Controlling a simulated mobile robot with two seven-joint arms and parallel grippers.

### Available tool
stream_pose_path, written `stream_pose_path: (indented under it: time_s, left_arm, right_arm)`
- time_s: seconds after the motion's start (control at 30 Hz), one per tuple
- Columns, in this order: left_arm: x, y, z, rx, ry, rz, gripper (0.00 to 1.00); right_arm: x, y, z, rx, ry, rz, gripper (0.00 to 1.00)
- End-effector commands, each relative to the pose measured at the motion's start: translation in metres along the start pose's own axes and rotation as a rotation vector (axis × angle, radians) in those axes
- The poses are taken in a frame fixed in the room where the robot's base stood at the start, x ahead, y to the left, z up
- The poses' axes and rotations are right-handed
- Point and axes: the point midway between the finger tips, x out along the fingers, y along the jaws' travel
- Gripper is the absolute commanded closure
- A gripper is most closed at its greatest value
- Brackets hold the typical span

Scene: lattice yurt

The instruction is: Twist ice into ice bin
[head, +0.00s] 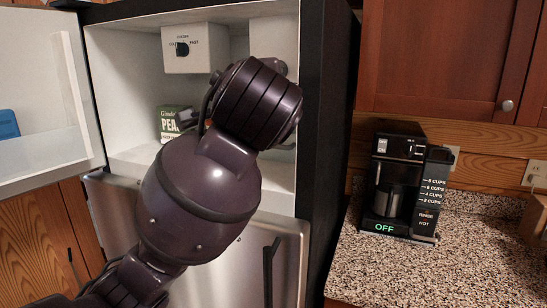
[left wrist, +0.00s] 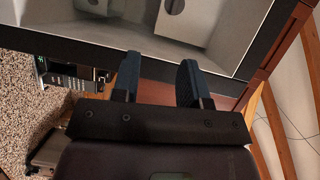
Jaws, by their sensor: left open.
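The freezer compartment (head: 130,75) of the refrigerator stands open. I cannot make out an ice tray or an ice bin for certain; my left arm covers much of the interior. A small grey part at the back shows just above the arm, too hidden to name. My left gripper (left wrist: 158,80) is open and empty in the left wrist view, its two dark fingers apart and pointing toward the freezer opening. My right gripper is in neither view.
A white control box (head: 188,50) with a dark dial hangs at the freezer's top. A green pea box (head: 170,122) stands inside, left of my arm. The open freezer door (head: 35,100) is at left. A coffee maker (head: 398,190) stands on the speckled counter (head: 440,270) at right.

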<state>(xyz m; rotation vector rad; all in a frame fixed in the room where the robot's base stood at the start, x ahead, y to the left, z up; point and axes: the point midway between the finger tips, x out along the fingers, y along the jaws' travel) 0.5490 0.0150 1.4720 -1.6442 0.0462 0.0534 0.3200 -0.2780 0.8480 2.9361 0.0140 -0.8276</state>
Motion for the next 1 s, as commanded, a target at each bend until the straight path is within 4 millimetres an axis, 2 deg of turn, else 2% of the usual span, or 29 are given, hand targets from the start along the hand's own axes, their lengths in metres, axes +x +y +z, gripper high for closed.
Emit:
stream_pose_path:
  time_s: [0.27, 0.53, 0.77, 1.0]
  left_arm:
    - [0.018, 0.073, 0.04, -0.141, -0.031, 0.146, 0.6]
    - [0.02, 0.177, 0.096, -0.353, -0.108, 0.333, 0.6]
    - [0.0, 0.263, 0.143, -0.539, -0.209, 0.475, 0.6]
    - [-0.041, 0.345, 0.189, -0.727, -0.346, 0.604, 0.6]
  right_arm:
    - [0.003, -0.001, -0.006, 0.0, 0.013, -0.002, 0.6]
    - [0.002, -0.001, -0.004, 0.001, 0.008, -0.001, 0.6]
    - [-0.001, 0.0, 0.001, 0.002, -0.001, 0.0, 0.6]
    - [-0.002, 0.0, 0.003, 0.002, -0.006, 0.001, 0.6]
